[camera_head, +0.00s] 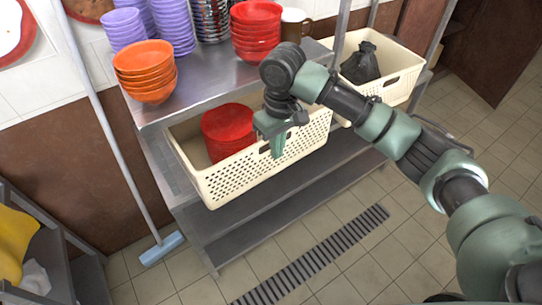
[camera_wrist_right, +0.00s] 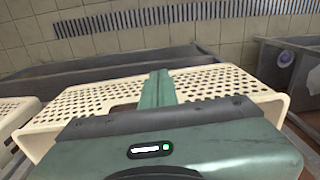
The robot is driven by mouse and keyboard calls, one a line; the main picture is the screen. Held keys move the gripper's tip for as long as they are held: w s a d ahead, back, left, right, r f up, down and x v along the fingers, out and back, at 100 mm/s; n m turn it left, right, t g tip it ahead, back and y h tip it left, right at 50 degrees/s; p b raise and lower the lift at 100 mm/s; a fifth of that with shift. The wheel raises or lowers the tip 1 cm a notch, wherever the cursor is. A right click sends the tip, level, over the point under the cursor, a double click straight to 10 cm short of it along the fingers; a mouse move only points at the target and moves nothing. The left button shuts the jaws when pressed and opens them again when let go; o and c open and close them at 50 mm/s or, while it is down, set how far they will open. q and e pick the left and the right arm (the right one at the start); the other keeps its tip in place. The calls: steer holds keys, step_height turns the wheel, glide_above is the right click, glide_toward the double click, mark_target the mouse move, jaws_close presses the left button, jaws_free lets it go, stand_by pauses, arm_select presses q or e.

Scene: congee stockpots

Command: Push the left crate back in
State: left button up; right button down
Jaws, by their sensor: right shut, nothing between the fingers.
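The left crate (camera_head: 225,180) is cream with perforated walls. It sits on the shelf level below the steel top and sticks out past its front edge. Red round stacked items (camera_head: 228,132) are inside it. My right gripper (camera_head: 277,150) is shut and empty, with its fingers pointing down at the crate's front wall. Whether they touch the wall, I cannot tell. In the right wrist view, the closed fingers (camera_wrist_right: 157,90) lie in front of the crate's perforated wall (camera_wrist_right: 212,84). My left gripper is not in view.
A second cream crate (camera_head: 403,87) holding a black bag (camera_head: 360,64) is at the right. Orange bowls (camera_head: 146,72), purple bowls (camera_head: 124,28) and red bowls (camera_head: 256,30) stand on the steel top (camera_head: 207,85). The tiled floor in front is clear.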

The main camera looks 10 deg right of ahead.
mark_target(269, 159)
steer(key=shift+w+a+f+p, duration=0.2)
steer(key=shift+w+f+p, duration=0.35)
steer(key=shift+f, duration=0.8)
steer(key=shift+w+a+f+p, duration=0.15)
steer(key=shift+w+f+p, duration=0.45)
steer(key=shift+f, duration=0.75)
steer(key=shift+w+a+f+p, duration=0.2)
steer(key=shift+w+f+p, duration=0.35)
steer(key=shift+f, duration=0.8)
steer(key=shift+w, duration=0.15)
